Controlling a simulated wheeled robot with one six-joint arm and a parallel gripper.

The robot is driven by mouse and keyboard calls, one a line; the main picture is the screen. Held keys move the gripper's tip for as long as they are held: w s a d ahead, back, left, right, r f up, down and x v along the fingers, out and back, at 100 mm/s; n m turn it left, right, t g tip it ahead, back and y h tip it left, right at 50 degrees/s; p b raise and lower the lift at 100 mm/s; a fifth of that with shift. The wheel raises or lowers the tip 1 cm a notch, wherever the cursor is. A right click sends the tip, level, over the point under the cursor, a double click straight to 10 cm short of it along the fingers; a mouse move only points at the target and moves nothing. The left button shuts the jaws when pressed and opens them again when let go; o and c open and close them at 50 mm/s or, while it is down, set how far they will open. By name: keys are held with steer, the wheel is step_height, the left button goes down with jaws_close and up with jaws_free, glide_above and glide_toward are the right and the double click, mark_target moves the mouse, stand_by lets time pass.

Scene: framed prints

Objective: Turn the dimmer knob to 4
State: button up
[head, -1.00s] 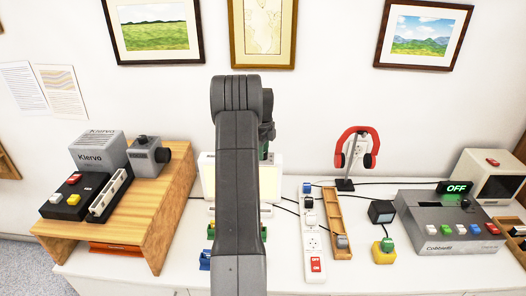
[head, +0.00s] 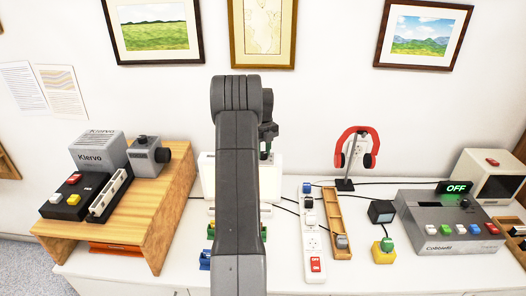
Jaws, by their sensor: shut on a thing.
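My arm stands upright in the middle of the head view and covers what is behind it. My gripper and its fingertips are hidden behind the arm; only a dark wrist part with a bit of green shows at its right edge. A white panel (head: 270,178) shows on both sides of the arm, and its face looks plain white. I cannot make out a dimmer knob or its numbers; it may be behind the arm. Small green parts (head: 211,231) and a blue part (head: 205,260) show at the arm's left edge.
A wooden stand (head: 170,205) with grey devices is at left. A white power strip (head: 314,240), a wooden tray (head: 334,205), red headphones (head: 351,140) on a stand and a grey console (head: 450,220) reading OFF are at right. Framed prints hang behind.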

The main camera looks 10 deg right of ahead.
steer(key=shift+r, duration=0.1)
steer(key=o, duration=1)
steer(key=shift+c, duration=0.2)
step_height(320, 180, up, 14)
steer(key=b, duration=0.1)
steer(key=shift+b, duration=0.35)
steer(key=shift+f, duration=0.2)
step_height(320, 180, down, 14)
steer(key=shift+r+p, duration=0.1)
steer(key=shift+p, duration=0.8)
